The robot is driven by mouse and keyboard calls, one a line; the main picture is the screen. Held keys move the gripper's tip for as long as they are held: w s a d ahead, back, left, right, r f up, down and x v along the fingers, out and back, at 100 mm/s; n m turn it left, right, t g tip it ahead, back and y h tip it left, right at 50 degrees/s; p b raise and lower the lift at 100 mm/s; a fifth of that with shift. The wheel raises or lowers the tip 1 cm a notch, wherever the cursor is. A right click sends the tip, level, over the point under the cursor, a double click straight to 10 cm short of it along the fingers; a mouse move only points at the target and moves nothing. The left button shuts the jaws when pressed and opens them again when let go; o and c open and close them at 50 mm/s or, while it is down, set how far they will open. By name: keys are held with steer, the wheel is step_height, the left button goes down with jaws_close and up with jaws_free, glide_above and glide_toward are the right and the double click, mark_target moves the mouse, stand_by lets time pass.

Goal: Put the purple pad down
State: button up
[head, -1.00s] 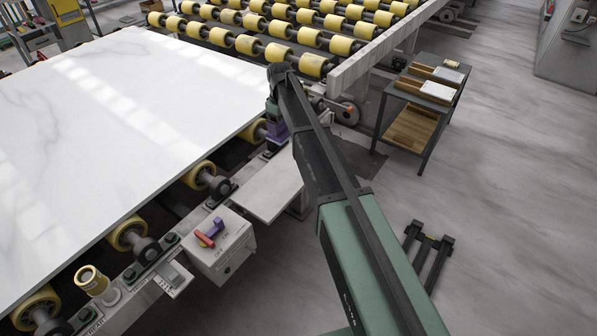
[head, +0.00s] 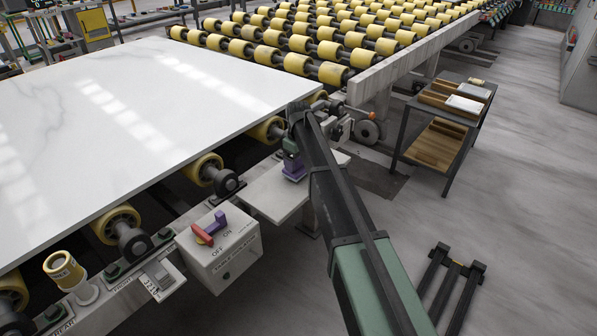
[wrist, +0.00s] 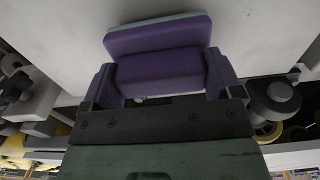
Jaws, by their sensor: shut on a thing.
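The purple pad (wrist: 158,58) is a small block with a pale layer along its far edge, seen in the wrist view. My gripper (wrist: 162,78) is shut on it, with one dark purple finger on each side. In the head view my gripper (head: 292,166) is at the right edge of the white slab, over the small pale shelf (head: 272,196). Purple shows at the gripper's lower end there, but I cannot tell pad from fingers. Whether the pad touches the shelf cannot be told.
A switch box (head: 222,245) with a red and purple handle stands left of the shelf. The white marble slab (head: 130,110) lies on yellow rollers. A dark cart (head: 440,130) with wooden trays stands at right. Floor around the cart is open.

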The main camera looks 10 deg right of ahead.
steer(key=shift+f, duration=0.8)
steer(key=shift+r, duration=0.3)
steer(key=shift+f, duration=0.3)
steer(key=o, duration=0.6)
steer(key=shift+r, duration=0.1)
steer(key=shift+o, duration=0.2)
steer(key=shift+r, duration=0.1)
step_height(320, 180, up, 12)
steer(key=p, duration=1.3)
steer(key=s+m, duration=0.8)
steer(key=s, duration=2.7)
steer(key=r+p, duration=0.4)
steer(key=r, duration=0.1)
steer(key=shift+w+r, duration=0.1)
steer(key=shift+w, duration=0.1)
